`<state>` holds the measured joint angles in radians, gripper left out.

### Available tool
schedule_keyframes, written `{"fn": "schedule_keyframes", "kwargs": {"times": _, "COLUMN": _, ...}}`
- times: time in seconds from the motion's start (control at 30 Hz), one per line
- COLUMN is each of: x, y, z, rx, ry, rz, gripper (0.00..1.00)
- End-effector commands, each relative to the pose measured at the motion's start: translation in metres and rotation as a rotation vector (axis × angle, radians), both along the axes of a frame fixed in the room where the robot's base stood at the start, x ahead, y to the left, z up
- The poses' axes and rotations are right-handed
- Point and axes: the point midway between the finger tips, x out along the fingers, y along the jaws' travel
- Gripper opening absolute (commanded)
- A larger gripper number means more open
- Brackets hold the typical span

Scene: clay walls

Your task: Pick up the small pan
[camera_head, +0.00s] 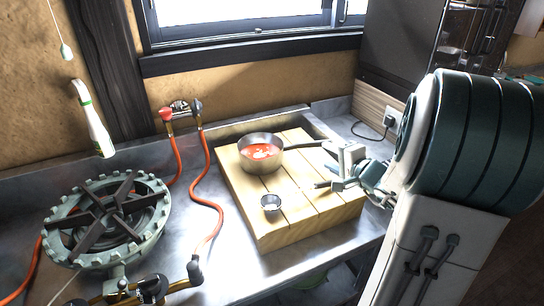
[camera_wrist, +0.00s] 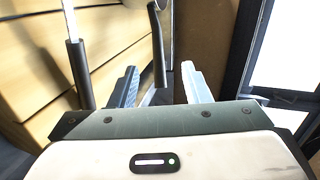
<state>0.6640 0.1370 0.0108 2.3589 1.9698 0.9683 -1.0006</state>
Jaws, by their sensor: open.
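A small metal cup-shaped pan (camera_head: 271,203) stands on the slatted wooden board, near its front. A thin handle, dark at its end, appears to run right from it towards my gripper. A larger metal pan (camera_head: 261,153) with red contents stands behind it, its dark handle also reaching right. My gripper (camera_head: 341,172) is open and empty at the board's right side, close to both handle ends. In the wrist view, one dark handle (camera_wrist: 158,50) lines up between my open fingers (camera_wrist: 160,85), and another handle (camera_wrist: 78,75) lies left of them. Contact is not visible.
The wooden board (camera_head: 262,238) sits on the metal counter (camera_head: 340,245). A gas burner (camera_head: 107,218) with a red hose (camera_head: 207,190) stands at the left. A white bottle (camera_head: 92,120) shows above it. A window (camera_head: 240,20) is behind.

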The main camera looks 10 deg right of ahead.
Motion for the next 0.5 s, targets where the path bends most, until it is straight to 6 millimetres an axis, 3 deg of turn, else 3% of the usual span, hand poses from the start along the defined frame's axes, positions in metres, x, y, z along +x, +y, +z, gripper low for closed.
{"fn": "schedule_keyframes", "kwargs": {"times": 0.3, "x": 0.055, "y": 0.015, "z": -0.016, "rx": 0.003, "ry": 0.001, "rz": 0.002, "gripper": 0.43}}
{"fn": "schedule_keyframes", "kwargs": {"times": 0.5, "x": 0.074, "y": 0.02, "z": -0.021, "rx": 0.001, "ry": 0.0, "rz": 0.001, "gripper": 0.43}}
